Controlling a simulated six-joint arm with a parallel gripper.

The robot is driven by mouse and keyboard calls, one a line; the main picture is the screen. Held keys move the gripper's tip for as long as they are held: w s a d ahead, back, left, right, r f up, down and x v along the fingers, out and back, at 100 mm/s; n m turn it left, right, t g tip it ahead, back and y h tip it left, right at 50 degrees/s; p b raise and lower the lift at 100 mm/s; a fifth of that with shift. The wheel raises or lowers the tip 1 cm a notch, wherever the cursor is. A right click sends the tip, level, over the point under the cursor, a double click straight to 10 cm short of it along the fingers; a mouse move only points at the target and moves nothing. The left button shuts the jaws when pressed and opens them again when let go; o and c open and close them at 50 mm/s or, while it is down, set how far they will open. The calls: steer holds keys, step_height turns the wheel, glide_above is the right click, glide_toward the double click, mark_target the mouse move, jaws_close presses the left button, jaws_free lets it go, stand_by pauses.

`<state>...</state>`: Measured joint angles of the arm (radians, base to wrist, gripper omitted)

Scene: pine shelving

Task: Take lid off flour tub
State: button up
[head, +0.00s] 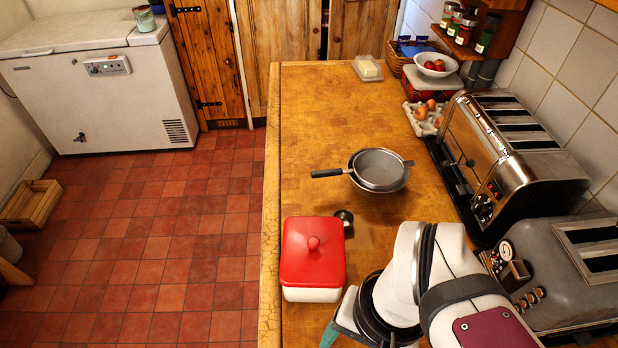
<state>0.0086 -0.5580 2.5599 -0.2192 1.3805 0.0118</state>
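The flour tub (312,295) is a white rectangular container near the left edge of the wooden counter. Its red lid (313,262), with a round knob on top, sits on it. My arm reaches in from the lower right. My gripper (331,335) shows only as a teal piece at the bottom edge, just right of and nearer than the tub. It appears apart from the lid. The rest of it is hidden by my arm or cut off by the frame, so its opening cannot be seen.
A sieve on a bowl (379,169) and a small dark metal item (344,217) lie behind the tub. Toasters (515,160) line the right side, with an egg tray (425,117) beyond. A butter dish (368,68) stands far back. The counter's middle left (315,130) is clear.

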steer(key=w+r+n+h, duration=0.1)
steer(key=w+r+n, duration=0.2)
steer(key=w+n, duration=0.65)
steer(key=n+t+h, duration=0.1)
steer(key=n+h, duration=0.1)
steer(key=n, duration=2)
glide_toward(314, 241)
steer(key=f, duration=0.8)
steer(key=shift+w+d, duration=0.2)
steer(key=shift+d, duration=0.1)
steer(key=shift+f, duration=0.25)
jaws_close()
